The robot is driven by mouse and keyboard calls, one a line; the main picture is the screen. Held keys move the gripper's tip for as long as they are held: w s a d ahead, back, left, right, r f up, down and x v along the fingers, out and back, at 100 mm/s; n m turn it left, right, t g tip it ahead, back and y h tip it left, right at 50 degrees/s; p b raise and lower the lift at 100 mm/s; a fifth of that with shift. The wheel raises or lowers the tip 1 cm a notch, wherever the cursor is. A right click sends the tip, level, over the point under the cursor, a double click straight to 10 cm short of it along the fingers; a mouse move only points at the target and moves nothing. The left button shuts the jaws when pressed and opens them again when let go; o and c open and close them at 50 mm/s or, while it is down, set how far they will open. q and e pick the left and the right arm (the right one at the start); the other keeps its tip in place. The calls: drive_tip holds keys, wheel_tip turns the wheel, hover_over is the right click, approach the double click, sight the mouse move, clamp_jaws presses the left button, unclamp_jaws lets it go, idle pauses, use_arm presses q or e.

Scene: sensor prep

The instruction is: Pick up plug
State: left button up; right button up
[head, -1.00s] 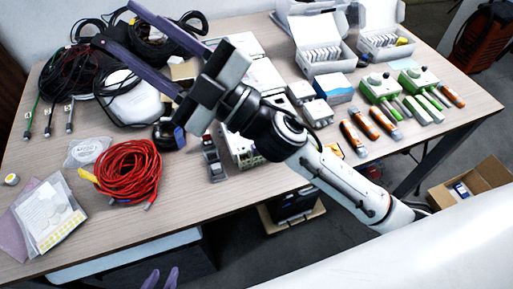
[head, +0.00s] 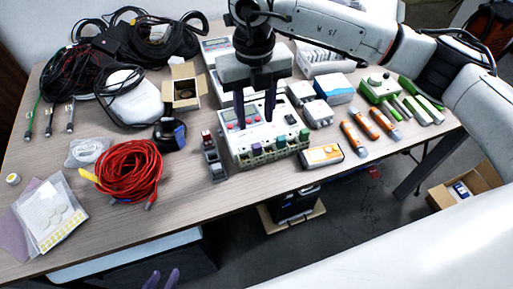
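A white control box (head: 236,143) with red buttons stands at the table's middle. Its front edge holds a row of small coloured plugs, among them a purple plug (head: 256,148) and a green plug (head: 304,134). I cannot tell which one the task names. My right gripper (head: 256,110) points down over the box with its two dark purple fingers apart and nothing visible between them. The fingers hide part of the box top; I cannot tell if they touch it. My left gripper (head: 162,279) shows only two purple fingertips, apart and empty, at the bottom edge, below the table.
A small dark rail block (head: 213,158) stands left of the box. A red cable coil (head: 128,170) lies further left. An open cardboard box (head: 183,88) stands behind.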

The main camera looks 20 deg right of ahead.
sight(257, 145)
drive_tip(key=f, duration=0.4)
drive_tip(key=f+p, duration=0.1)
drive_tip(key=f, duration=0.3)
drive_tip(key=shift+s+d+f, duration=0.15)
drive_tip(key=shift+s+f, duration=0.05)
drive_tip(key=shift+f, duration=0.2)
clamp_jaws()
